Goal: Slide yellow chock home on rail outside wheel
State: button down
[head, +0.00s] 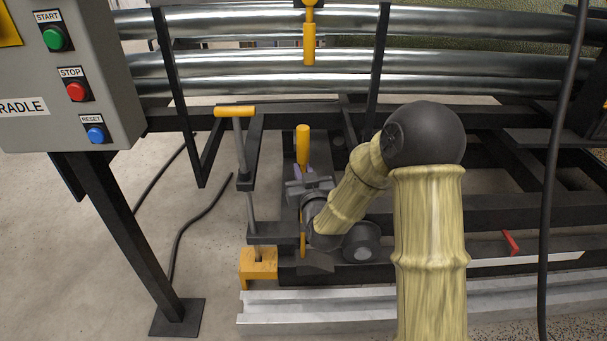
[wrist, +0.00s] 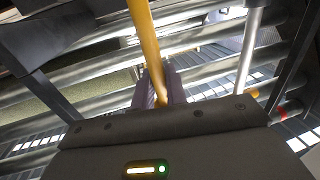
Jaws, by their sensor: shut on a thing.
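The yellow chock (head: 258,265), a notched block, sits at the left end of the pale metal rail (head: 400,306) in the head view. A dark round part with a light hub (head: 362,246) lies to its right; I cannot tell whether it is the wheel or part of my wrist. My gripper (head: 305,180) is up and to the right of the chock, apart from it. Its purple fingers are shut on an upright yellow bar (head: 302,145). The wrist view shows the bar (wrist: 149,45) between the fingers (wrist: 158,90). The chock is not clearly visible there.
A grey rod with a yellow cross handle (head: 235,111) rises above the chock. A control box (head: 70,75) with buttons stands on a post at left. Shiny rollers (head: 250,65) cross behind. A black cable (head: 560,170) hangs at right. Floor left of the rail is mostly clear.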

jog(key=shift+w+p, duration=0.7)
jog(key=shift+w, duration=2.5)
jog(key=shift+w+d+f+b, duration=0.1)
jog(key=shift+d+f+b, duration=0.3)
jog(key=shift+d, duration=0.5)
jog(key=shift+d+f+b, duration=0.35)
jog(key=shift+d+f, duration=0.05)
jog(key=shift+d, duration=0.5)
jog(key=shift+w+d+f+b, duration=0.1)
jog(key=shift+d+f+b, duration=0.3)
jog(key=shift+d, duration=0.5)
jog(key=c, duration=1.3)
grip_release()
jog(key=shift+s+d, duration=0.1)
jog(key=shift+c, duration=0.2)
jog(key=s+d+p, duration=0.2)
jog(key=s+p, duration=0.5)
jog(key=s, duration=0.7)
jog(key=shift+s+d, duration=0.3)
jog(key=shift+d, duration=0.1)
